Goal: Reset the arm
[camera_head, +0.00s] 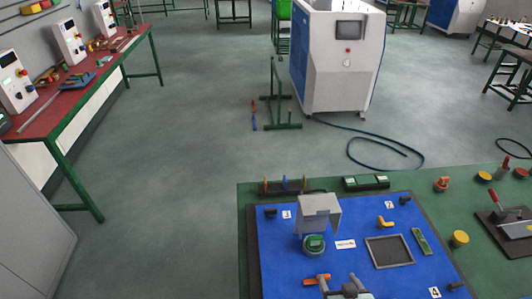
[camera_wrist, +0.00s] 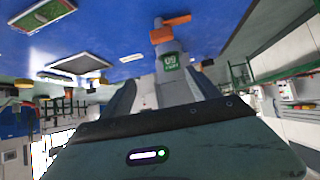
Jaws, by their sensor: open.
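My gripper shows in the wrist view (camera_wrist: 162,80), with its two dark fingers spread apart. Between them in that view stand a grey hooded part and a green label (camera_wrist: 170,61) on a round unit; I see no contact. In the head view a dark and pale grey shape (camera_head: 346,287) at the bottom edge looks like my gripper's end. Above and left of it is the green-topped round unit (camera_head: 315,243), with the grey hood (camera_head: 319,210) behind it. An orange handle (camera_head: 317,280) lies in front of the unit; it also shows in the wrist view (camera_wrist: 170,28).
The blue board (camera_head: 280,270) on the green table carries a grey-framed tray (camera_head: 390,251), a yellow fitting (camera_head: 386,222) and a green strip (camera_head: 421,241). A lever device (camera_head: 503,220) stands to the right.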

